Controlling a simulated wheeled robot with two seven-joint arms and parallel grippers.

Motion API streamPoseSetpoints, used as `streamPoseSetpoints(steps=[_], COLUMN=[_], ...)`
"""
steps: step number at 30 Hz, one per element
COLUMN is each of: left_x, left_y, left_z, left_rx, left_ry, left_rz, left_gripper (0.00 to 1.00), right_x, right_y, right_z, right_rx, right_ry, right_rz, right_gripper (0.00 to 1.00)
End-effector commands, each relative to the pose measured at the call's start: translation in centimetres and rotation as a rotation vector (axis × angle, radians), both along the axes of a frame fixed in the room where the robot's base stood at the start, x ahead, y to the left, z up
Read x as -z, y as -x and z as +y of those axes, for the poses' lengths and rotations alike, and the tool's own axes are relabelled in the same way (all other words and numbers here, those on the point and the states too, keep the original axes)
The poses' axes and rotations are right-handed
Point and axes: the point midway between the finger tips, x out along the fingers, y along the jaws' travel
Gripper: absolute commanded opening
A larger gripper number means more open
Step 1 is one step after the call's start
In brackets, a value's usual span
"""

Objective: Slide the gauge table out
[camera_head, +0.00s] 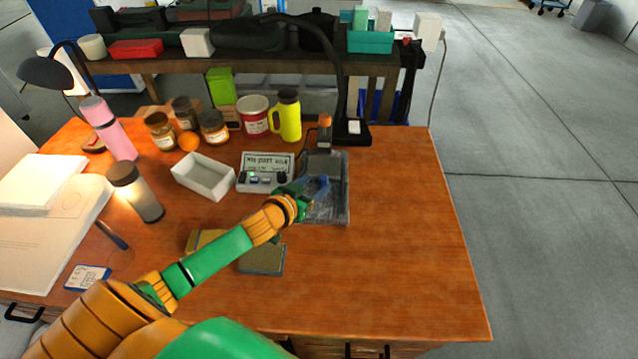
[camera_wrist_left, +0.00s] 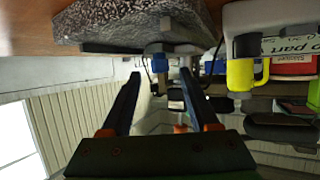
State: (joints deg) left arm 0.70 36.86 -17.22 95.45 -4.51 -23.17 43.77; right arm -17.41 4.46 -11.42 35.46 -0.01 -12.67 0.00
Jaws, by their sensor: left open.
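The gauge stand has a grey speckled stone base (camera_head: 336,210) on the wooden desk, with a darker grey block (camera_head: 325,163) at its far end. An orange-topped part (camera_head: 324,122) rises behind that block. Which piece is the sliding table is hard to tell. My left gripper (camera_head: 318,190) is over the stone base, fingers apart, with nothing seen between them. In the left wrist view the stone (camera_wrist_left: 130,22) fills the top, and a small blue knob (camera_wrist_left: 155,48) shows just beyond the open fingertips (camera_wrist_left: 163,78). My right gripper is not in view.
A control box (camera_head: 263,180) and a white tray (camera_head: 203,177) stand left of the stone. A grey-green block (camera_head: 262,258) lies in front. The desk's right side (camera_head: 405,220) is clear.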

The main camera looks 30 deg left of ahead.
Motion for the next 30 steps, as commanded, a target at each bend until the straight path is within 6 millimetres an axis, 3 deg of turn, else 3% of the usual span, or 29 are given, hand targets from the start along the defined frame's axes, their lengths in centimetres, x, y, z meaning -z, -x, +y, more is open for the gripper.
streamPoseSetpoints(steps=[4, 13, 14, 18, 21, 30], left_x=[0.7, 0.9, 0.9, 0.9, 0.9, 0.9], left_y=[-1.7, -2.1, -2.1, -2.1, -2.1, -2.1], left_z=[0.0, -0.1, -0.1, -0.1, -0.1, -0.1], left_rx=[-0.001, 0.001, 0.001, 0.001, 0.001, 0.000], left_ry=[0.001, 0.000, 0.000, -0.001, -0.001, -0.001], left_rz=[-0.001, 0.000, 0.000, 0.000, 0.000, 0.001], left_gripper=[0.61, 0.61, 0.58, 0.20, 0.00, 0.00], right_x=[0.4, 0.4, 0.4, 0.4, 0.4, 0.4], right_y=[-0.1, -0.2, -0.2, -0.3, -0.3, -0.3], right_z=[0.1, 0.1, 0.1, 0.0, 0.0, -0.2], right_rx=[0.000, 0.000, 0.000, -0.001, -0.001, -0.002], right_ry=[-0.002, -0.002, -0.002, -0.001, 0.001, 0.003], right_rz=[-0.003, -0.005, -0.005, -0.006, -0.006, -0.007], right_gripper=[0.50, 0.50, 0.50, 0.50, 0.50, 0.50])
